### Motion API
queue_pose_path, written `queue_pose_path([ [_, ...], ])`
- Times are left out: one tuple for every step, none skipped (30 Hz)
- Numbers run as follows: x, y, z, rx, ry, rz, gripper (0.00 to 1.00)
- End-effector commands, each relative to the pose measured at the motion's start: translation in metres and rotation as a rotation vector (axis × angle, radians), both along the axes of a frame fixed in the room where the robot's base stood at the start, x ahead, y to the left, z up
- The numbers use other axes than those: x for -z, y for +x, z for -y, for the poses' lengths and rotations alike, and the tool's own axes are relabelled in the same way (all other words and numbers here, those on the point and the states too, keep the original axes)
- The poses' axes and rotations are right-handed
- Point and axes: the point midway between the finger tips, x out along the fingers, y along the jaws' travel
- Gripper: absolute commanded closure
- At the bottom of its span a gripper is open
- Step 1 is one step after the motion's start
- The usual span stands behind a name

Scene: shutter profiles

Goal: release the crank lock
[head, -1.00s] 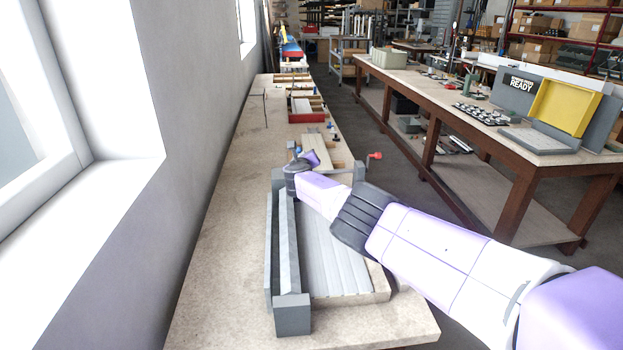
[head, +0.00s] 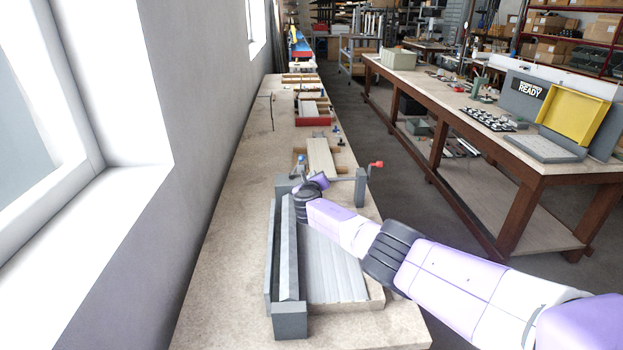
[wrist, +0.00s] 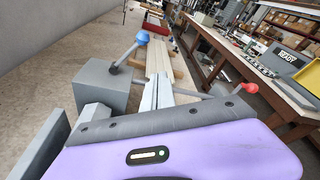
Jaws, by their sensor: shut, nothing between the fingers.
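A lever with a blue knob (wrist: 142,38) rises from a grey block (wrist: 105,85) in the wrist view; the knob also shows in the head view (head: 301,158). I take it for the crank lock. A crank with a red handle (head: 376,164) stands to its right, and its handle shows in the wrist view (wrist: 249,88). My gripper (wrist: 160,92) is shut and empty, just right of the grey block and below the knob in the picture, apart from the knob. In the head view my gripper (head: 320,181) is partly hidden by my own wrist.
A grey frame (head: 270,265) with pale slats (head: 335,265) lies on the long bench (head: 225,275), under my arm. More wooden parts lie farther along. The wall and window are at the left. A second bench (head: 470,125) stands across the aisle.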

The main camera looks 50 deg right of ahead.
Motion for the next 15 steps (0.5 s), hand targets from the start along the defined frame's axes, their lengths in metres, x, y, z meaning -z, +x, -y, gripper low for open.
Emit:
queue_pose_path([
  [0.001, -0.003, -0.003, 0.0, 0.005, 0.002, 1.0],
  [0.0, -0.004, -0.005, 0.001, 0.002, 0.002, 1.0],
  [-0.001, -0.006, -0.008, 0.001, 0.004, 0.002, 1.0],
  [-0.001, -0.007, -0.01, 0.001, 0.003, 0.001, 1.0],
  [-0.002, -0.009, -0.012, 0.002, 0.003, 0.002, 1.0],
  [-0.003, -0.011, -0.014, 0.003, 0.005, 0.002, 1.0],
  [-0.002, -0.012, -0.018, 0.002, 0.005, 0.002, 1.0],
  [-0.002, -0.013, -0.02, 0.001, 0.004, 0.002, 1.0],
  [-0.002, -0.016, -0.023, 0.002, 0.004, 0.002, 1.0],
  [-0.003, -0.017, -0.026, 0.002, 0.003, 0.002, 1.0],
  [-0.004, -0.019, -0.029, 0.002, 0.003, 0.001, 1.0],
  [-0.004, -0.021, -0.032, 0.002, 0.004, 0.002, 1.0],
  [-0.005, -0.022, -0.035, 0.002, 0.003, 0.002, 1.0],
  [-0.006, -0.024, -0.037, 0.003, 0.005, 0.002, 1.0],
  [-0.005, -0.026, -0.041, 0.003, 0.004, 0.0, 1.0],
])
